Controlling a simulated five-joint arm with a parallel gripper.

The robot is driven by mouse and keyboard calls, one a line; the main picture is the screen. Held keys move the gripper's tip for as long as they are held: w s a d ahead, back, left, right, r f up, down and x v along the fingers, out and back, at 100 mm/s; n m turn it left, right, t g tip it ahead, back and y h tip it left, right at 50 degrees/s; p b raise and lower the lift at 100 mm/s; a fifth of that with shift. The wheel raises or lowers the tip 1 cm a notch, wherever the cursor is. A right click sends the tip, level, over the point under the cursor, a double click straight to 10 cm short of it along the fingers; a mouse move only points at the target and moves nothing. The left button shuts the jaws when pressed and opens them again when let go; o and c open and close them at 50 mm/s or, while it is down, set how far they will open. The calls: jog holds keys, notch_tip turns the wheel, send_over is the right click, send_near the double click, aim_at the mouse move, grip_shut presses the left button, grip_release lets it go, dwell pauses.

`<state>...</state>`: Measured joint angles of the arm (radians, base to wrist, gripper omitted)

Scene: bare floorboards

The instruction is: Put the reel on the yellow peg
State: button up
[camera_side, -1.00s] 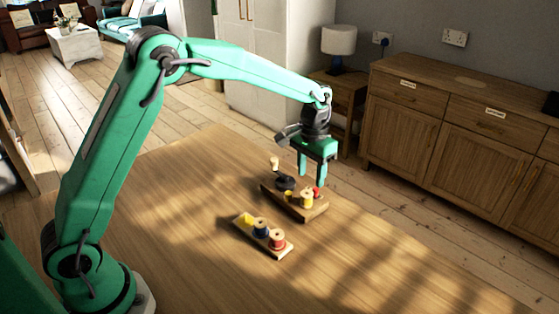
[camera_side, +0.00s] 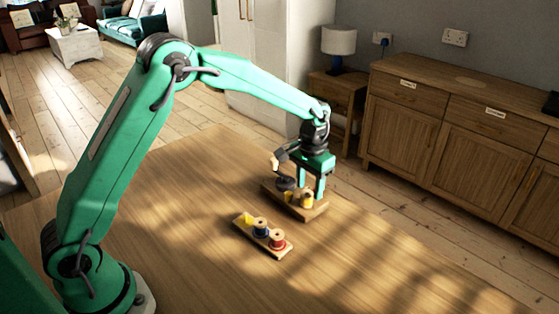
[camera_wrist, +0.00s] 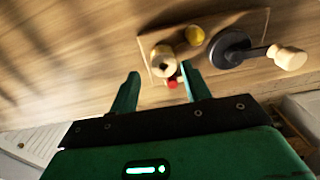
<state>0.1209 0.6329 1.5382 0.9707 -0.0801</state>
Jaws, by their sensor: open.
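A pale wooden reel with a yellow middle (camera_side: 306,201) stands upright on the rear wooden board (camera_side: 300,212). It also shows in the wrist view (camera_wrist: 163,64), near my fingertips. My gripper (camera_side: 309,189) is open and empty, pointing down over that board. In the wrist view its fingertips (camera_wrist: 161,72) lie either side of the reel's near edge; I cannot tell their height against it. A small yellow piece (camera_wrist: 194,35) is beside the reel. A yellow peg-like piece (camera_side: 247,219) is at the left end of the front board (camera_side: 277,254).
The front board also bears a blue reel (camera_side: 260,228) and a red reel (camera_side: 277,240). A black disc with a wooden-knobbed handle (camera_wrist: 232,48) is on the rear board, as is a red piece (camera_wrist: 172,83). Bare tabletop (camera_side: 180,200) surrounds both boards.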

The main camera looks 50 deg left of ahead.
aim_at(308, 196)
jog(key=shift+s+a+f, duration=0.1)
jog(key=shift+f, duration=1.9)
jog(key=shift+c, duration=0.2)
jog(key=c, duration=0.8)
